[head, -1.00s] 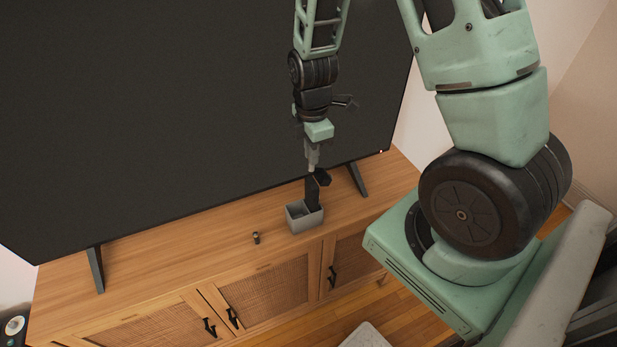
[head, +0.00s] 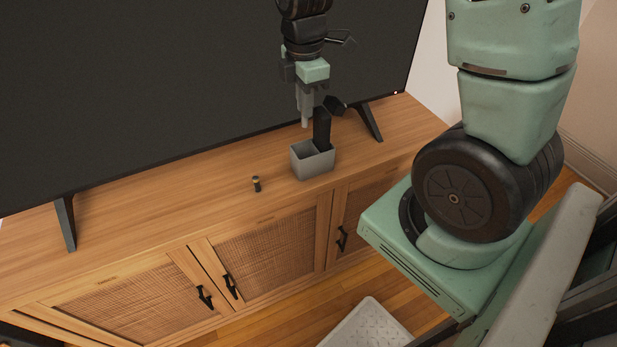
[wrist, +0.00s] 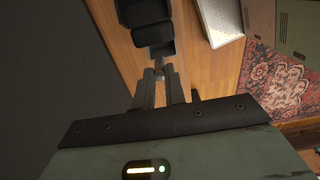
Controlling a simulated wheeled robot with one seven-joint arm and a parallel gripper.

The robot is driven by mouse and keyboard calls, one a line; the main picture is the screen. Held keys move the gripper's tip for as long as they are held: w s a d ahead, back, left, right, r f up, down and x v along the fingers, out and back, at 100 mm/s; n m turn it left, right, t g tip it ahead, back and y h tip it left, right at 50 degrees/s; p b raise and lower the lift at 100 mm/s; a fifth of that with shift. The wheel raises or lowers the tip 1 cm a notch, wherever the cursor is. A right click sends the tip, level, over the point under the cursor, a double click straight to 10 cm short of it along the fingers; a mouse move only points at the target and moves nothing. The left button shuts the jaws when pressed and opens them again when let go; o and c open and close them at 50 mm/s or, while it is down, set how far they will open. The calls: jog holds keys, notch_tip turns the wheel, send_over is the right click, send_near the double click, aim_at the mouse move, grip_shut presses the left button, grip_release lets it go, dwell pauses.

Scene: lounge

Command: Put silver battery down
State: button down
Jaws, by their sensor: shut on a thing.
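My gripper (head: 305,112) points down above the wooden TV cabinet (head: 150,225), just behind and above a grey two-compartment holder (head: 314,165). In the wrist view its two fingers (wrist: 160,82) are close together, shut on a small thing. I take this for the silver battery (wrist: 159,64); only a small light-grey bit shows at the fingertips, and the fingers hide the rest. In the head view it can barely be told from the fingertips. A small dark battery-like cylinder (head: 256,184) stands upright on the cabinet, left of the holder.
A black upright object (head: 322,130) stands in the holder, close to the right of my fingertips. The large TV (head: 180,90) rises behind, with its feet on the cabinet (head: 66,222). The cabinet top left of the small cylinder is clear.

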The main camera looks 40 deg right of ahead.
aim_at(305, 144)
jog(key=shift+a+f, duration=0.1)
jog(key=shift+f, duration=0.5)
notch_tip(305, 144, down, 9)
jog(key=shift+f, duration=0.1)
jog(key=shift+f+b, duration=0.3)
jog(key=shift+f, duration=0.1)
jog(key=shift+f, duration=0.2)
jog(key=c, duration=1.7)
grip_release()
jog(key=shift+c, duration=0.2)
